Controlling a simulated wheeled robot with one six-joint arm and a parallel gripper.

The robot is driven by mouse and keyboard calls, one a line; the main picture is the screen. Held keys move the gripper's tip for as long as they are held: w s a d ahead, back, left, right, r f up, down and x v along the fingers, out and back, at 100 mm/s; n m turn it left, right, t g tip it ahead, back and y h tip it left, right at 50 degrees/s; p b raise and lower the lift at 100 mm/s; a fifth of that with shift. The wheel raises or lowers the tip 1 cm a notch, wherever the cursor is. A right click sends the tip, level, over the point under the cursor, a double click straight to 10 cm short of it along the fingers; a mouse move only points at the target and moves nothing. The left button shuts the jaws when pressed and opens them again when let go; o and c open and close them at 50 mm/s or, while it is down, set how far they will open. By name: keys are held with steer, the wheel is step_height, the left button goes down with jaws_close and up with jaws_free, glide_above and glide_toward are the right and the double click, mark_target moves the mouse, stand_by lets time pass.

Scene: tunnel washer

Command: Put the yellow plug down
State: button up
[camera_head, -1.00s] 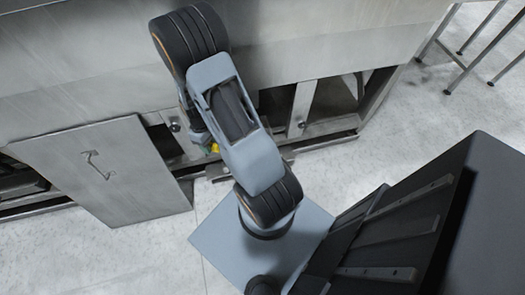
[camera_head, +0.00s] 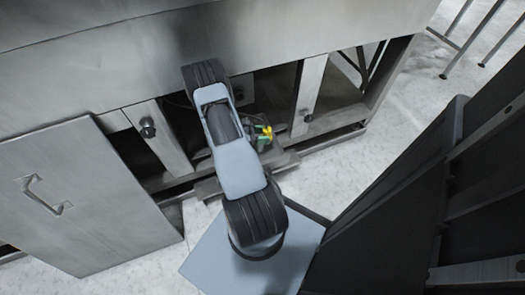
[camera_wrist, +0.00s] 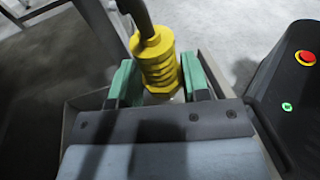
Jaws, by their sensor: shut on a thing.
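The yellow plug (camera_wrist: 157,62) is a ribbed yellow piece with a dark cable leaving its upper end in the wrist view. My gripper (camera_wrist: 158,85), with green finger pads on both sides, is shut on the plug. In the head view the plug (camera_head: 267,133) shows as a small yellow spot just right of my arm, in front of the open lower bay of the washer. The green of my gripper (camera_head: 262,142) shows beside it. The plug's lower end is hidden by the gripper body in the wrist view.
A grey metal panel with a handle (camera_head: 85,200) leans at the left. The steel washer body (camera_head: 130,60) spans the back, with open bays and uprights (camera_head: 310,90) below. Thin metal legs (camera_head: 455,40) stand at the upper right. Pale floor (camera_head: 370,165) is clear to the right.

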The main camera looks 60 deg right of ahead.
step_height(320, 180, down, 8)
steer(key=b, duration=0.2)
steer(key=shift+r+b, duration=0.2)
steer(key=shift+b, duration=0.2)
steer(key=o, duration=1)
steer(key=shift+o, duration=0.3)
steer(key=shift+p+v, duration=1)
steer(key=shift+v, duration=2.7)
steer(key=shift+r, duration=0.2)
